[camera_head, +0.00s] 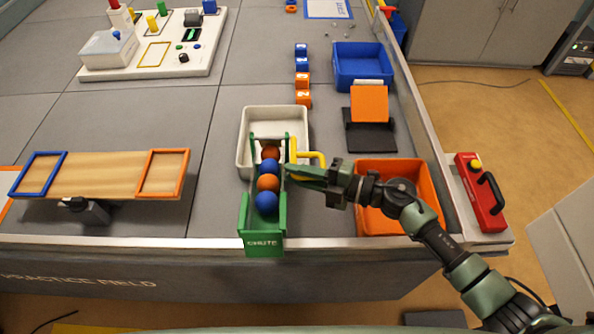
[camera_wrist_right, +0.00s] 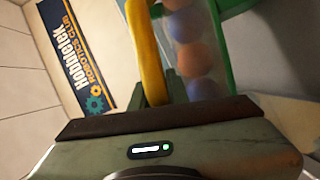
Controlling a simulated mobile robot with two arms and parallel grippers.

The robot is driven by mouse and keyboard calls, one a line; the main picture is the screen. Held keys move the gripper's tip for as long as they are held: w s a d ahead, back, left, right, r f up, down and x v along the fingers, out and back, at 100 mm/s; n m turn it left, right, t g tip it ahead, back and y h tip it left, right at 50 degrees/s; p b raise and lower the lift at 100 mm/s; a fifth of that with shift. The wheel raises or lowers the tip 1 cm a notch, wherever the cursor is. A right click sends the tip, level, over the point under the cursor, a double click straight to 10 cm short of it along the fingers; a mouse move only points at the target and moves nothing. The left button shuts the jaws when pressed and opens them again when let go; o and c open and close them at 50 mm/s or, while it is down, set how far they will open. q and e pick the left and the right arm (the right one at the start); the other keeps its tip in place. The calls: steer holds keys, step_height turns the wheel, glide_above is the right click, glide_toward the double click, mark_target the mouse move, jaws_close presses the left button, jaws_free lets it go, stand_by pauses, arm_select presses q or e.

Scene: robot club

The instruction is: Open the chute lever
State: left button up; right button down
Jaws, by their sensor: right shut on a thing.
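The green chute (camera_head: 264,243) slopes on the table's near part, with several orange and blue balls (camera_head: 268,183) lined up in it. The yellow lever (camera_head: 314,155) is at the right side of the chute's far end. My right gripper (camera_head: 291,171) reaches in from the right and is shut on the lever. In the right wrist view the yellow lever (camera_wrist_right: 148,45) runs up from between the fingers, beside the chute's balls (camera_wrist_right: 192,55). The fingers partly hide the lever's lower part. My left gripper is not in view.
A white tray (camera_head: 243,150) stands at the chute's far end. An orange bin (camera_head: 425,170) lies under my right forearm. A black stand with an orange panel (camera_head: 369,104), a blue bin (camera_head: 362,62) and numbered blocks (camera_head: 303,82) are behind. A wooden seesaw (camera_head: 105,172) is at left.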

steer(key=shift+s+f, duration=0.15)
steer(key=shift+f, duration=0.35)
steer(key=c, duration=1.4)
jaws_free()
steer(key=shift+r, duration=0.3)
steer(key=shift+r, duration=0.1)
